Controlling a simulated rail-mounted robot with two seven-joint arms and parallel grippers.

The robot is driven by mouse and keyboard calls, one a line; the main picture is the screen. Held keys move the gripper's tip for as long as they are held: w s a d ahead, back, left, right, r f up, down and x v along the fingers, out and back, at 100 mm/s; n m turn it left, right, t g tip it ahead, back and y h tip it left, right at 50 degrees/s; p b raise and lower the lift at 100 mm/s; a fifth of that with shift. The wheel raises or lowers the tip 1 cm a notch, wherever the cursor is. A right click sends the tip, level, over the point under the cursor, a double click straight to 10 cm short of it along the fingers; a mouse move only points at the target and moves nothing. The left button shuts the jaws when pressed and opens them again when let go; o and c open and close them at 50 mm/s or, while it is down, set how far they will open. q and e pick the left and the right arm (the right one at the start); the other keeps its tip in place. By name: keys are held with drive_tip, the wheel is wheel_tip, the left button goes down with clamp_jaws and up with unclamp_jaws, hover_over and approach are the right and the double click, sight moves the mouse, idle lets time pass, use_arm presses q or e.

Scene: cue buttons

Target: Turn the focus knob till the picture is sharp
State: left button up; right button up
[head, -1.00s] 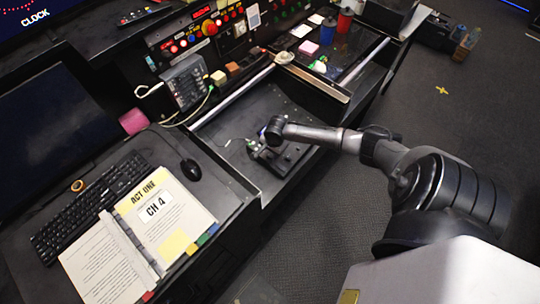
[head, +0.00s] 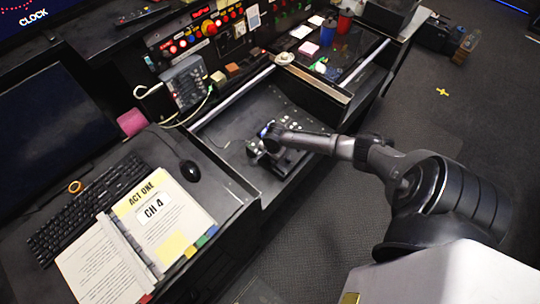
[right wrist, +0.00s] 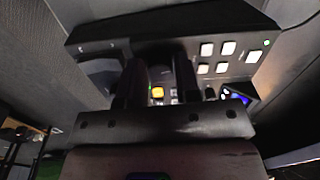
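My right gripper (head: 262,150) is low over the black sloped panel (head: 232,127) in the middle of the console. In the right wrist view its two dark fingers (right wrist: 158,82) stand apart. An orange lit button (right wrist: 157,92) shows between them, and nothing is visibly held. I cannot pick out the focus knob; the fingers and wrist hide part of the panel. A small blue-lit screen (right wrist: 239,93) sits right of the fingers, too small and tilted to judge its sharpness. My left gripper is not in view.
Pale lit buttons (right wrist: 207,49) sit right of the fingers in the right wrist view. An open binder (head: 155,215), a keyboard (head: 85,210) and a mouse (head: 190,171) lie on the left desk. Blue and red cups (head: 344,21) stand at the back.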

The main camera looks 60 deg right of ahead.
drive_tip(key=c, duration=0.5)
drive_tip(key=shift+r+p, duration=0.15)
drive_tip(key=shift+p, duration=0.3)
drive_tip(key=n+p, duration=0.2)
drive_tip(key=p, duration=0.2)
drive_tip(key=shift+r, duration=0.15)
drive_tip(key=n+p, duration=0.1)
drive_tip(key=n, duration=0.2)
drive_tip(key=shift+f+n+p, duration=0.2)
drive_tip(key=shift+n+p, duration=0.15)
drive_tip(key=shift+n, duration=1.15)
drive_tip(key=shift+f+n+p, duration=0.1)
drive_tip(key=shift+n+p, duration=0.3)
drive_tip(key=shift+n, duration=0.4)
